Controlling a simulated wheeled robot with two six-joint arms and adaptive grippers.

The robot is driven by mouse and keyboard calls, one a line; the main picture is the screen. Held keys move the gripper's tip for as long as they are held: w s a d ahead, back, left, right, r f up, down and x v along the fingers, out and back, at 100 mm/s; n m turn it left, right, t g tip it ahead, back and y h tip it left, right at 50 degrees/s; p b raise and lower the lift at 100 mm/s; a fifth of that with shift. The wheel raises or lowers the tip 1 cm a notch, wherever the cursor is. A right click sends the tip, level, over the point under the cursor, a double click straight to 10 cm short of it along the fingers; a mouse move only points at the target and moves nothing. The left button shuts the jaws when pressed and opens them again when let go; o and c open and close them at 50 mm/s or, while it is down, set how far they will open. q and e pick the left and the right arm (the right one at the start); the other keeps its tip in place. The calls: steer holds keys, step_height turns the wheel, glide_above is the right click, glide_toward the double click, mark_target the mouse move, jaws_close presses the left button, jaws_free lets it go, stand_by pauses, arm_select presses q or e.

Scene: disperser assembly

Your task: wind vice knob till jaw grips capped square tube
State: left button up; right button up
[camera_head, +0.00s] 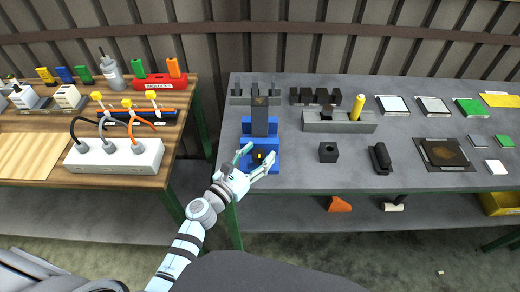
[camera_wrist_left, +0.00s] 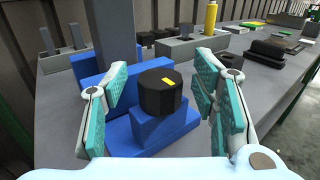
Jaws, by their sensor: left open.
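The blue vice (camera_head: 246,126) stands near the left front of the grey table and also shows in the left wrist view (camera_wrist_left: 184,128). Its black knob (camera_wrist_left: 162,96) has a yellow mark on top and faces the wrist camera. A grey square tube (camera_head: 259,122) stands upright at the vice; its lower part (camera_wrist_left: 110,32) shows in the wrist view. Whether the jaw touches the tube is hidden. My left gripper (camera_head: 260,154) is open at the knob, one finger on each side, with gaps between pads and knob. My right gripper is not in view.
A grey holder (camera_head: 340,126) with a yellow bottle (camera_head: 357,107) stands right of the vice. A black block (camera_head: 328,152) and a black part (camera_head: 380,158) lie nearer the front. A wooden table (camera_head: 30,168) with a white power strip (camera_head: 115,157) is at left.

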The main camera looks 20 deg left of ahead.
arm_select(q)
steer(key=shift+w+d, duration=0.25)
steer(key=shift+w, duration=0.3)
steer(key=shift+c, duration=0.2)
steer(key=c, duration=1.1)
steer(key=shift+c, duration=0.2)
steer(key=shift+m+h, duration=0.3)
steer(key=shift+h, duration=0.1)
